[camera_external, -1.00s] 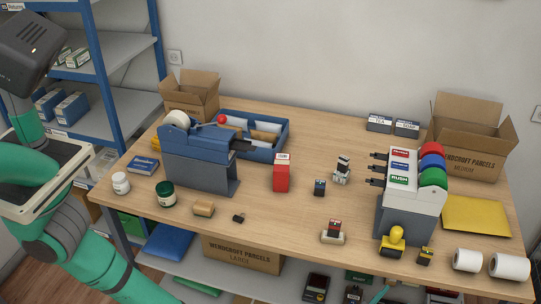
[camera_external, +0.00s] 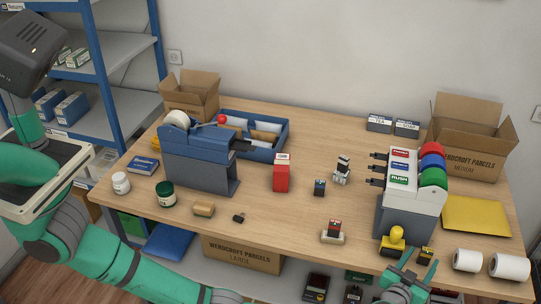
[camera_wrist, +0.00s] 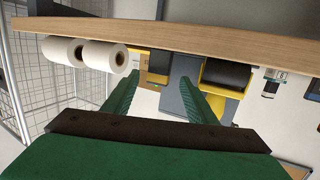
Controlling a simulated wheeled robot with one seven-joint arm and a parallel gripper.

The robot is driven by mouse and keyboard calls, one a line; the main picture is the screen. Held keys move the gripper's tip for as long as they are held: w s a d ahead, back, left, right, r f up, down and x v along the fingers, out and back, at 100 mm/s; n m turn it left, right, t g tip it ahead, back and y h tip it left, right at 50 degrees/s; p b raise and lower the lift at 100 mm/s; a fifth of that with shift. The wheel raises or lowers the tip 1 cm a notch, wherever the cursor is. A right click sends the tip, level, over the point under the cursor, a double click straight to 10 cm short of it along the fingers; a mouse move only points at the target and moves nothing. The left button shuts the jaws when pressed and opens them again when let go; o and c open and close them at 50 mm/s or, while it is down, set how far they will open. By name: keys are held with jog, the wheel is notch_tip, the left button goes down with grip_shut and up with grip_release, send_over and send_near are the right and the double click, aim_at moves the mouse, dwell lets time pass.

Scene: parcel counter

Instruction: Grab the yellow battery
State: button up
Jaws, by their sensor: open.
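The yellow battery (camera_external: 425,255), a small block in yellow and black, stands near the front edge of the counter, just right of a yellow tool with a knob (camera_external: 393,242). In the wrist view the battery (camera_wrist: 158,64) shows its dark and yellow parts between and beyond the green fingers. My gripper (camera_external: 412,271) is open and empty at the counter's front edge, with its fingers pointing toward the battery. The gripper also shows in the wrist view (camera_wrist: 161,70). The fingers appear apart from the battery, though the exact gap is hard to judge.
A small stamp on a pale block (camera_external: 333,232) lies to the left. The counter's front edge (camera_wrist: 200,42) crosses the wrist view. Open counter lies around the red box (camera_external: 281,175).

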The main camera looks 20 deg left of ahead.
aim_at(425, 256)
jog(key=shift+x, duration=2.1)
jog(key=shift+d, duration=0.1)
jog(key=c, duration=1.2)
